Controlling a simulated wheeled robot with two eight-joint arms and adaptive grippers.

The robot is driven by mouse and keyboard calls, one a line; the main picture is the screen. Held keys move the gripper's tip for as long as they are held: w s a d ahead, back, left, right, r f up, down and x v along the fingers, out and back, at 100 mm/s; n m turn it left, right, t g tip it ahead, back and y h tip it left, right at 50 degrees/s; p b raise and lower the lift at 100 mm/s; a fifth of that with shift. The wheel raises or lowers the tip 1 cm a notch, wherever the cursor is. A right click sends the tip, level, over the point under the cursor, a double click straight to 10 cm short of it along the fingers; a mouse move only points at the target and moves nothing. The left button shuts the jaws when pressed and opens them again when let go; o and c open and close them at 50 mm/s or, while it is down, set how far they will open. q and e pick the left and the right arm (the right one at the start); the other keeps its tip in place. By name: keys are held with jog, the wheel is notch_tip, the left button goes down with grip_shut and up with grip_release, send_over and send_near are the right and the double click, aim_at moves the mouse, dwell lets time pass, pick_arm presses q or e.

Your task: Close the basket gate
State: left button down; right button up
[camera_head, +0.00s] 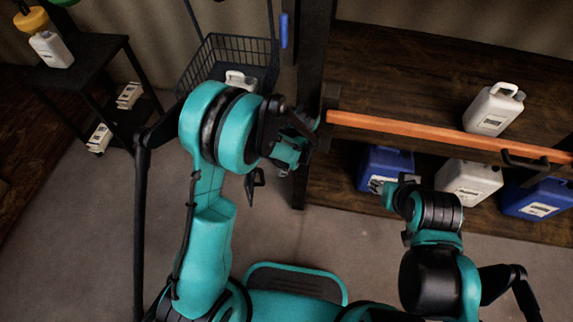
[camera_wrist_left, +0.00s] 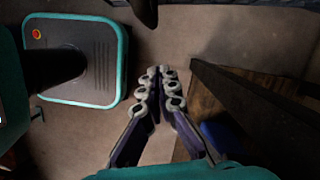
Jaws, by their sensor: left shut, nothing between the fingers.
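A dark wire basket (camera_head: 203,62) hangs at the upper back in the head view, with a white jug (camera_head: 238,80) inside it. My left arm covers its lower front, and I cannot make out a gate on it. My left gripper (camera_head: 254,186) is in front of the basket and lower in the picture, apart from it. In the left wrist view its fingers (camera_wrist_left: 161,74) are together and empty, over bare floor. My right gripper (camera_head: 391,192) shows only in part at the end of the right arm, before the lower shelf; its fingers are unclear.
A wooden rack (camera_head: 400,60) with an orange bar (camera_head: 440,136) across its front stands at the right. It holds white and blue jugs. A dark side stand (camera_head: 95,62) with a white bottle (camera_head: 51,49) is at the left. The floor (camera_head: 75,230) is clear.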

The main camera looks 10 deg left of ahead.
pick_arm(q)
jog(key=shift+s+a+f+b, duration=0.15)
jog(key=shift+s+a+b, duration=0.05)
jog(key=shift+a, duration=0.45)
jog(key=shift+s+a+f+b, duration=0.1)
jog(key=shift+s+a+b, duration=0.15)
jog(key=shift+a, duration=0.45)
jog(key=shift+s+a+f+b, duration=0.15)
jog(key=shift+s+a, duration=0.05)
jog(key=shift+a, duration=0.45)
pick_arm(e)
jog(key=shift+f, duration=0.95)
pick_arm(q)
jog(key=shift+s+a, duration=0.1)
pick_arm(e)
jog(key=shift+a, duration=0.1)
